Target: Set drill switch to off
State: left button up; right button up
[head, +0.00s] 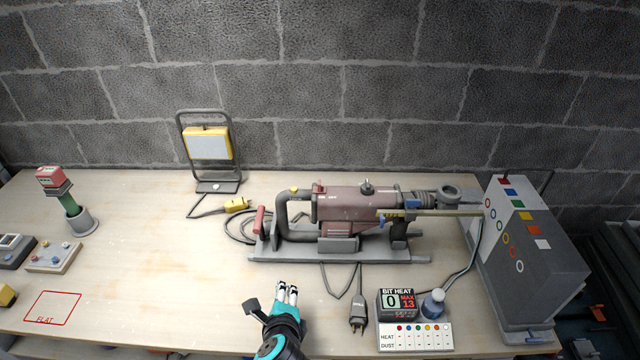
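The drill (345,205) is a dull red motor body on a grey base, lying on the bench at the middle right. A small pale marking, too small to read surely, sits on its upper left side. A small red part (319,187) stands on top near that marking; I cannot tell surely whether it is the switch or which way it is set. A dark knob (367,187) stands on top further right. My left gripper (287,290) is in front of the drill base, apart from it, with nothing visible between its pale fingertips. My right gripper is not in view.
A black plug (358,312) and cord lie right of my gripper. A large grey box (540,265) stands at right.

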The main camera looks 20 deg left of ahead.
pick_arm(q)
jog(key=w+d+r+m+t, duration=0.3)
jog(key=w+r+m+t, duration=0.15)
jog(key=r+m, duration=0.35)
jog(key=m+t, duration=0.3)
jog(key=m, duration=0.3)
send_near(319, 186)
jog(key=shift+g, duration=0.25)
jog(key=p+x, duration=0.1)
jog(key=x, duration=0.2)
jog(key=p+x, duration=0.1)
jog(key=x, duration=0.2)
jog(key=p+x, duration=0.1)
jog(key=x, duration=0.3)
jog(key=shift+d+r, duration=0.1)
jog(key=shift+r, duration=0.15)
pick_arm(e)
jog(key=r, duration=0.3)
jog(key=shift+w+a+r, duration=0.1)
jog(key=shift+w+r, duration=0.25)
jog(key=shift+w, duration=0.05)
pick_arm(q)
grip_shut()
